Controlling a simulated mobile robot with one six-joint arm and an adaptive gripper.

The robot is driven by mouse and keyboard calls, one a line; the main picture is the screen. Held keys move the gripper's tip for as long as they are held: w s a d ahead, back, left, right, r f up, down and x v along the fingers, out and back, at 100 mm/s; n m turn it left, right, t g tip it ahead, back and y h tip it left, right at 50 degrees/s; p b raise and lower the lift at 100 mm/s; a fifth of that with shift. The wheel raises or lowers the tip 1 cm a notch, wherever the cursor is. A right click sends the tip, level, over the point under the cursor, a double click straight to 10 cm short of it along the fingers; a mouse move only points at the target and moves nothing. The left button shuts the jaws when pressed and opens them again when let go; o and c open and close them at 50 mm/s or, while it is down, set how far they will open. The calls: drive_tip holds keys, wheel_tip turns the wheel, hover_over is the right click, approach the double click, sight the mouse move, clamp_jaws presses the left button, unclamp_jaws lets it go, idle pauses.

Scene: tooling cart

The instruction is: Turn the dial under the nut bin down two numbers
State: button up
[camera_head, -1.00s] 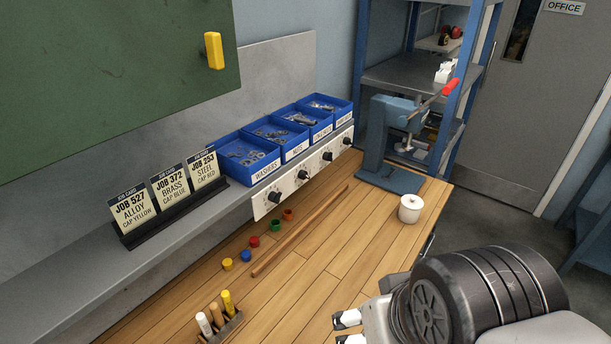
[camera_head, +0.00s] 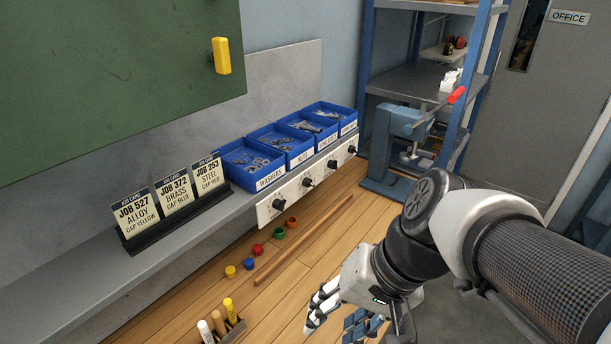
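The nut bin (camera_head: 283,143) is the second blue bin from the left, labelled NUTS and holding metal parts. Below it, on the pale panel, is a black dial (camera_head: 307,182). Its numbers are too small to read. My gripper (camera_head: 320,306) is over the wooden bench at the lower middle, well below and clear of the dial. Its two fingers look apart with nothing between them.
Similar dials sit beside it, including one under the washers bin (camera_head: 279,204). Small coloured caps (camera_head: 258,249) and a wooden rod (camera_head: 297,248) lie on the bench below the panel. A blue press (camera_head: 392,150) stands at the back right.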

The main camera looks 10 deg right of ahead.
drive_tip(key=w+m+y, duration=0.1)
drive_tip(key=w+y, duration=0.1)
drive_tip(key=w, duration=0.1)
drive_tip(key=w+m+y, duration=0.1)
drive_tip(key=w+m, duration=0.1)
drive_tip(key=w, duration=0.2)
drive_tip(key=w+a+f+m+y+b, duration=0.1)
drive_tip(key=w+y, duration=0.1)
drive_tip(key=w, duration=0.1)
drive_tip(key=shift+w+a+m+y, duration=0.1)
drive_tip(key=shift+w+m+y, duration=0.1)
drive_tip(key=shift+m+y, duration=0.15)
drive_tip(key=shift+c, duration=0.4)
drive_tip(key=m+t+y+b, duration=0.1)
drive_tip(key=m+t+y, duration=0.2)
drive_tip(key=m+t, duration=0.8)
approach(312, 184)
drive_tip(key=b+x, duration=0.3)
drive_tip(key=x, duration=0.6)
clamp_jaws()
